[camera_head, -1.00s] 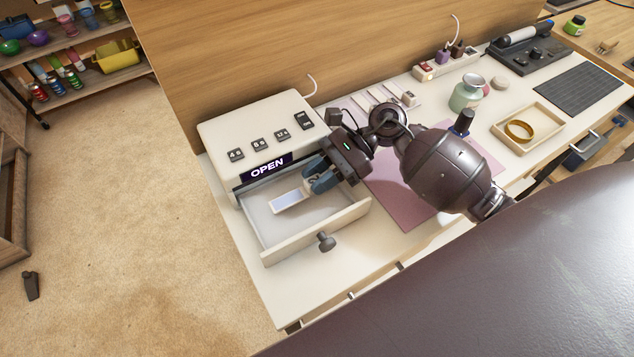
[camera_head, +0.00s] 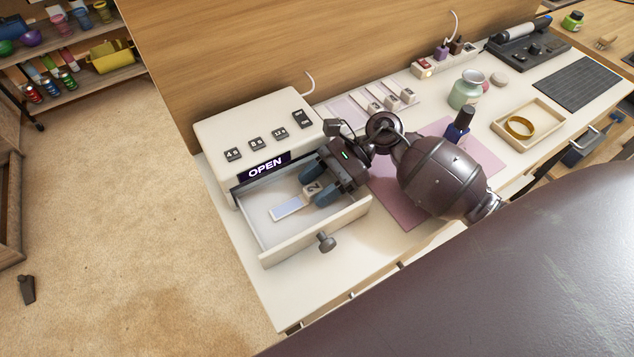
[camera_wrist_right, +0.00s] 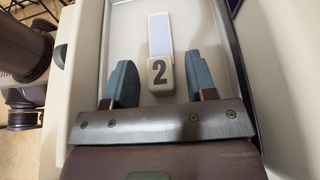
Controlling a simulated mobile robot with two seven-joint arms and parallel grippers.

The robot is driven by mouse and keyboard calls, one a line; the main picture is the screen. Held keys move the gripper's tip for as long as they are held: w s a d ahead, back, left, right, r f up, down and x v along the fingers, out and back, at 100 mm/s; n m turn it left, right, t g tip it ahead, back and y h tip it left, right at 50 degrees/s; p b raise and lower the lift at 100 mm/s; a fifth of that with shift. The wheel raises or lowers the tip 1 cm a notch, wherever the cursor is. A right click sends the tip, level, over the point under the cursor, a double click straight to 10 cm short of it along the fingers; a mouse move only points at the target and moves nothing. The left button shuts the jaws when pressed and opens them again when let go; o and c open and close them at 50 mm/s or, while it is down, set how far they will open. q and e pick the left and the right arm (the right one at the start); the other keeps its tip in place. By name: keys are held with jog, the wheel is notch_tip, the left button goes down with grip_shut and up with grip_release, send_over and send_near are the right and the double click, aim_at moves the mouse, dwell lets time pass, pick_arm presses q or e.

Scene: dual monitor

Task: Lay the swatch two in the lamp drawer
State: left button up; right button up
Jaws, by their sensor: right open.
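Swatch two (camera_head: 288,208) is a pale blue strip with a cream end block marked "2". It lies flat on the floor of the open lamp drawer (camera_head: 318,232), and also shows in the right wrist view (camera_wrist_right: 160,36). The drawer sticks out of a white box (camera_head: 262,120) with an "OPEN" display. My right gripper (camera_head: 315,191) is open over the drawer. In the right wrist view its fingers (camera_wrist_right: 160,85) stand either side of the numbered block, with gaps on both sides. My left gripper is not in view.
Other swatches (camera_head: 376,102) lie in a row behind the pink mat (camera_head: 398,200). A dark blue bottle (camera_head: 459,126), a green jar (camera_head: 466,90) and a tray (camera_head: 528,132) with a yellow ring stand to the right. The drawer knob (camera_head: 326,242) juts out at the front.

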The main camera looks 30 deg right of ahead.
jog(key=shift+r, duration=0.15)
jog(key=shift+d+r, duration=0.15)
jog(key=shift+d, duration=0.05)
jog(key=v, duration=1.1)
jog(key=shift+d, duration=0.35)
